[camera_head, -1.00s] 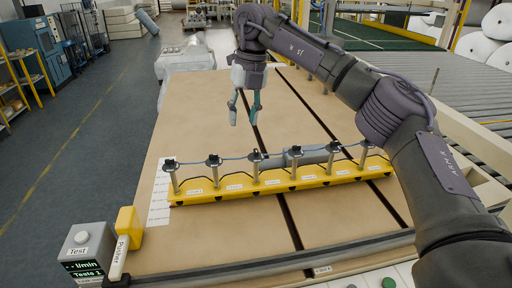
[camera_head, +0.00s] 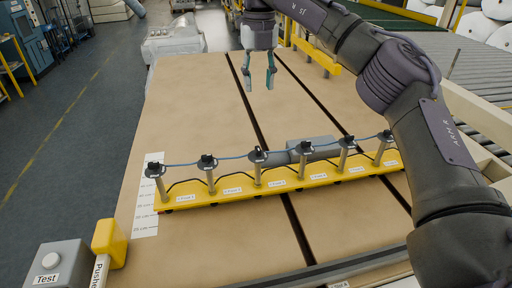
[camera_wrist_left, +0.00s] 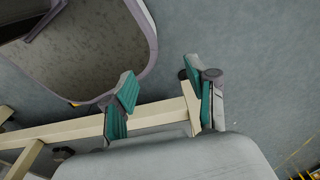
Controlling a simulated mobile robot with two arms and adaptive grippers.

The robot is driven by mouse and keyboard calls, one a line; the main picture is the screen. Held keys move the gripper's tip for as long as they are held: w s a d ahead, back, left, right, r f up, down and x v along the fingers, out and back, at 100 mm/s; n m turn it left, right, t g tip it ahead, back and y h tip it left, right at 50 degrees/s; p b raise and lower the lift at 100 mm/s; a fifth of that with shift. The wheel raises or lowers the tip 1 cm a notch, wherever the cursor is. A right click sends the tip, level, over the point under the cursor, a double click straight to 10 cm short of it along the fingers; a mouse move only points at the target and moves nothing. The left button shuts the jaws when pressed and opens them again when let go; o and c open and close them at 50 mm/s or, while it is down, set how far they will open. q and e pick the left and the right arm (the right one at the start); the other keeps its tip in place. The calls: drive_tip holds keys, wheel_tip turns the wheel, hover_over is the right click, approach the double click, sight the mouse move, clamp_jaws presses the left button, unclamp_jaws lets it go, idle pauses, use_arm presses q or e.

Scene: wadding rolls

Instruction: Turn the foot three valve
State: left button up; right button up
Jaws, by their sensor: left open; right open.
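A yellow bar (camera_head: 290,184) lies across the tan table, carrying several upright metal posts with small black valves on top, joined by a blue hose. The third valve from the left (camera_head: 257,155) stands near the bar's middle; the small white labels are too small to read surely. My right gripper (camera_head: 271,86) hangs fingers down over the table, beyond the bar and apart from the valves. Its fingers are spread and empty. My left gripper (camera_wrist_left: 160,105) shows only in the left wrist view, its teal fingers apart, with a cream rail passing behind them.
The tan table (camera_head: 190,110) has dark slots and is mostly clear beyond the bar. A grey cylinder (camera_head: 310,147) lies behind the valves. A grey Test button box (camera_head: 55,265) and a yellow pusher block (camera_head: 108,242) are front left. A roller conveyor (camera_head: 450,90) runs at right.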

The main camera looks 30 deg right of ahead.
drive_tip(key=b, duration=0.3)
hover_over(258, 148)
wheel_tip(258, 148, down, 4)
wheel_tip(258, 148, down, 15)
drive_tip(key=shift+f+p, duration=0.15)
drive_tip(key=shift+p, duration=0.45)
use_arm(q)
wheel_tip(258, 148, down, 3)
drive_tip(key=shift+s+r, duration=0.1)
drive_tip(key=shift+s, duration=0.05)
use_arm(e)
clamp_jaws()
